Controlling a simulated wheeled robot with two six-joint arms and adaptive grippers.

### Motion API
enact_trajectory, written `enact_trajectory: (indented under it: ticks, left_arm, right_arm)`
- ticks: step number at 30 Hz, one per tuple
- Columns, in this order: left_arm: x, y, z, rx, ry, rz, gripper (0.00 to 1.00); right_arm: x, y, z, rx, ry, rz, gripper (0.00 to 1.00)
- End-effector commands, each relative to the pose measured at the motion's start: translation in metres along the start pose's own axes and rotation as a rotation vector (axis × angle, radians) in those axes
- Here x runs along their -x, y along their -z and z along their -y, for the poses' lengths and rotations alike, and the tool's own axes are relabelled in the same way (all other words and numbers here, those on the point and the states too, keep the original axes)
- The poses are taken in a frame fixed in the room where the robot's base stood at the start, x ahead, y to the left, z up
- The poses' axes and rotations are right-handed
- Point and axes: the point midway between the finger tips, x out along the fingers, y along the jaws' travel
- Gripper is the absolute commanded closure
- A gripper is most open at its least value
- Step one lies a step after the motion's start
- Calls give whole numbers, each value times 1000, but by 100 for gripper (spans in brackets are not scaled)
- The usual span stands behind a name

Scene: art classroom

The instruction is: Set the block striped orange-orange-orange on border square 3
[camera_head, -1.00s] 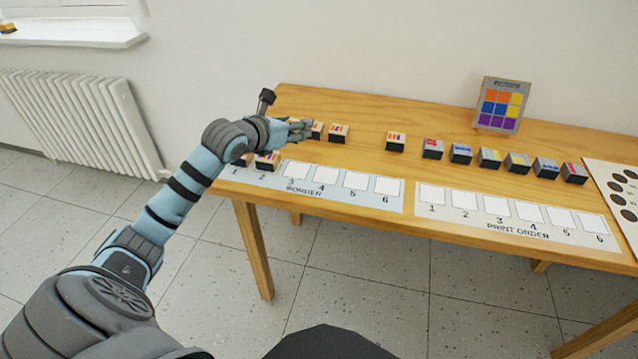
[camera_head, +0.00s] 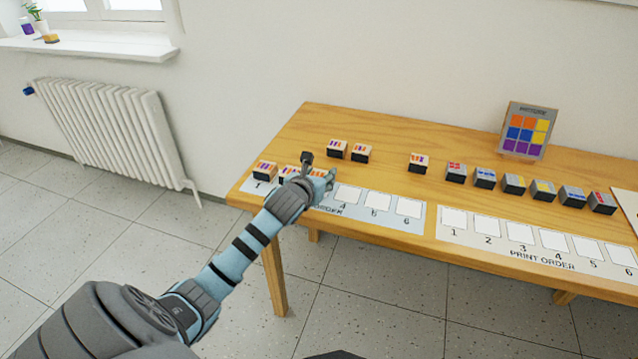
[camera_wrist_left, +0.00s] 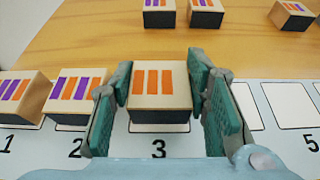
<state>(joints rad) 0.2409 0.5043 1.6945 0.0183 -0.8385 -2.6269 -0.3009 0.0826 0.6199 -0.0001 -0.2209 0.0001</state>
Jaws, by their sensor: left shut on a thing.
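My left gripper (camera_wrist_left: 168,98) is shut on the block with three orange stripes (camera_wrist_left: 159,82) in the left wrist view. The block is upright, over border square 3 (camera_wrist_left: 158,127), whose white front edge shows below it. I cannot tell whether it touches the square. In the head view the left gripper (camera_head: 322,181) is over the border strip (camera_head: 390,217) and hides most of square 3. Blocks with orange and purple stripes stand on square 1 (camera_head: 265,170) and square 2 (camera_head: 289,173). My right gripper is not in view.
Three more striped blocks stand behind the strip, one of them here (camera_head: 361,153). To the right is a row of several dark blocks (camera_head: 485,178). The print order strip (camera_head: 520,250) lies in front of them. A colour-grid card (camera_head: 525,130) stands at the back. Border squares 4 to 6 are bare.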

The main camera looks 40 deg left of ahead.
Motion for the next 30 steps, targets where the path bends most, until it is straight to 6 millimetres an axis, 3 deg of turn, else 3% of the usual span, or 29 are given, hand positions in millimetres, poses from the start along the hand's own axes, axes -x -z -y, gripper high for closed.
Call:
enact_trajectory:
  ticks: [1,10,11,12,23,30]
  left_arm:
    - [-4,9,0,0,0,0,85]
    - [-4,9,0,0,0,1,85]
    - [-4,10,0,0,0,1,56]
    - [-4,9,0,0,0,1,49]
    - [-3,7,0,-1,0,2,49]
    - [33,4,0,-4,2,2,49]
  right_arm:
    - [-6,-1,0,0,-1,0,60]
    - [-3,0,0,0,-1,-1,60]
    - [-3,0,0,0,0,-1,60]
    - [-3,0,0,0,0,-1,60]
    - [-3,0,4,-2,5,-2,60]
    - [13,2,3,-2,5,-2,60]
